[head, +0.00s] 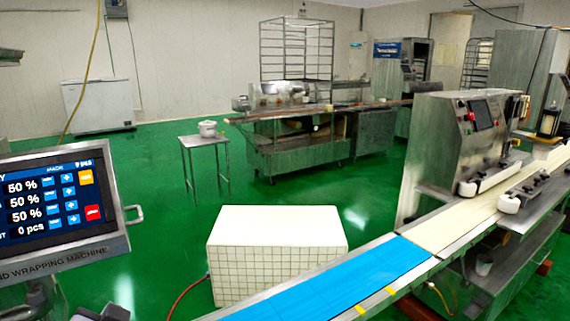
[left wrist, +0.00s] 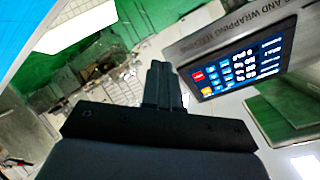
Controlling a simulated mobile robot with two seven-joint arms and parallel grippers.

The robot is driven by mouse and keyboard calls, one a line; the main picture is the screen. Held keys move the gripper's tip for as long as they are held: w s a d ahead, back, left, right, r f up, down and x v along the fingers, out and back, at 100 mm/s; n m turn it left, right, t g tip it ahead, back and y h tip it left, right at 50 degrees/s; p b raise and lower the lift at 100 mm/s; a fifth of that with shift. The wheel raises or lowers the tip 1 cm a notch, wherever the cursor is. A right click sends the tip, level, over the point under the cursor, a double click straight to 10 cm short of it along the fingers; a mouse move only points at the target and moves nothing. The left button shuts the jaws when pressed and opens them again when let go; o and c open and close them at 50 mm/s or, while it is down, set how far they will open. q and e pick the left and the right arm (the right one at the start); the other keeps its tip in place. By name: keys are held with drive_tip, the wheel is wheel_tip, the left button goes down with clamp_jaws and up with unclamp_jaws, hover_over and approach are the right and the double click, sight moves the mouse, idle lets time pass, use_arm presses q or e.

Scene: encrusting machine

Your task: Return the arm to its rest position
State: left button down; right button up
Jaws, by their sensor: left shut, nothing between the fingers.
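My left gripper (left wrist: 158,68) is in the left wrist view, its two dark fingers together and empty. The control screen (left wrist: 238,70) of the wrapping machine is to the right of the fingers there, seen tilted. The same screen (head: 55,198) stands at the left of the head view, with blue buttons, an orange one and a red one. A small dark shape sits at the bottom left of the head view below the screen; I cannot tell which part it is. My right gripper is not in view.
A conveyor with a blue belt (head: 335,285) runs from the bottom toward a steel machine (head: 465,140) on the right. A white tiled block (head: 275,255) stands beside it. A small table (head: 203,141) holds a white pot (head: 207,128). Green floor is open at centre left.

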use_arm(q)
drive_tip(key=s+f+g+h, duration=0.1)
drive_tip(key=s+f, duration=0.1)
drive_tip(key=f, duration=0.1)
drive_tip(key=s+d+f+g+h, duration=0.1)
drive_tip(key=s+f+g, duration=0.1)
drive_tip(key=s+f, duration=0.1)
drive_tip(key=s+f+g+h, duration=0.1)
drive_tip(key=s+f, duration=0.1)
drive_tip(key=f, duration=0.3)
drive_tip(key=shift+s+d+f, duration=0.25)
drive_tip(key=shift+s+d, duration=0.1)
drive_tip(key=s+d+f+n+g+h, duration=0.1)
drive_tip(key=s+f+g+h, duration=0.1)
drive_tip(key=s+f, duration=0.35)
drive_tip(key=s+d+f+g+h, duration=0.1)
drive_tip(key=s+f+g+h, duration=0.15)
drive_tip(key=s, duration=0.55)
drive_tip(key=w+d+f+t, duration=0.3)
drive_tip(key=w+f+t, duration=0.4)
drive_tip(key=f, duration=0.1)
drive_tip(key=shift+w+f+m+h, duration=0.2)
drive_tip(key=shift+f+m+h, duration=0.15)
drive_tip(key=shift+h, duration=0.1)
drive_tip(key=shift+a, duration=0.15)
